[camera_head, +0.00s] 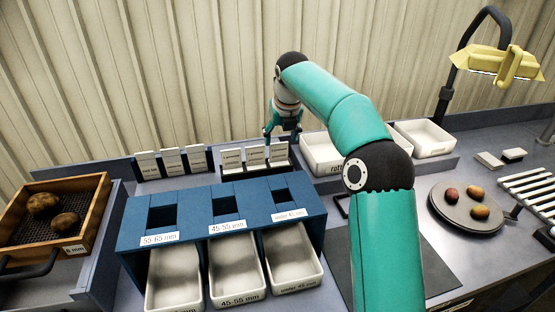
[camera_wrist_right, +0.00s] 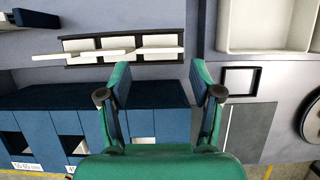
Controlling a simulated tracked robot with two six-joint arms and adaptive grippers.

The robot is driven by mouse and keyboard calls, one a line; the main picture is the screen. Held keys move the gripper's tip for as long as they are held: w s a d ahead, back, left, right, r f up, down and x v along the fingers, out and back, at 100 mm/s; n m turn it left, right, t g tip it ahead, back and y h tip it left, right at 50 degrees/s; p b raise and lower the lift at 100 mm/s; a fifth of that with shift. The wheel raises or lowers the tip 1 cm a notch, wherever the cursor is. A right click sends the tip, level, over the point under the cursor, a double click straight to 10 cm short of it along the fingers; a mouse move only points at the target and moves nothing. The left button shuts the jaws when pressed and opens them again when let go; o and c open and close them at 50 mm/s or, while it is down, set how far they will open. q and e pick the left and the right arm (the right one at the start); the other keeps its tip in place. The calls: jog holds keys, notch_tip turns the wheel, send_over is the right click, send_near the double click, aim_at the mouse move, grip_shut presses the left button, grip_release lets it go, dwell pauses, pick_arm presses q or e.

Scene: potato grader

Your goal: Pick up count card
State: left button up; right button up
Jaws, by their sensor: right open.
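Three small white cards stand upright in a dark rack (camera_head: 255,170) behind the blue sizing box: a left one (camera_head: 231,158), a middle one (camera_head: 255,154) and a right one (camera_head: 278,151). Another row of three labelled white cards (camera_head: 172,160) stands to its left. The print is too small to tell which is the count card. My right gripper (camera_head: 283,133) is open and empty above the right end of the dark rack. In the right wrist view its fingers (camera_wrist_right: 160,78) are spread, with the rack and its cards (camera_wrist_right: 118,43) beyond them. My left gripper is not in view.
The blue box (camera_head: 215,205) with several white bins (camera_head: 235,275) stands in front of the cards. White trays (camera_head: 425,137) are to the right. A wooden crate (camera_head: 92,190) with potatoes is at left. A round plate (camera_head: 465,222) with three potatoes and a yellow lamp (camera_head: 498,62) are at right.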

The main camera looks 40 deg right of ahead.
aim_at(279, 150)
jog(key=shift+x, duration=3.15)
jog(key=shift+a, duration=0.1)
jog(key=c, duration=0.6)
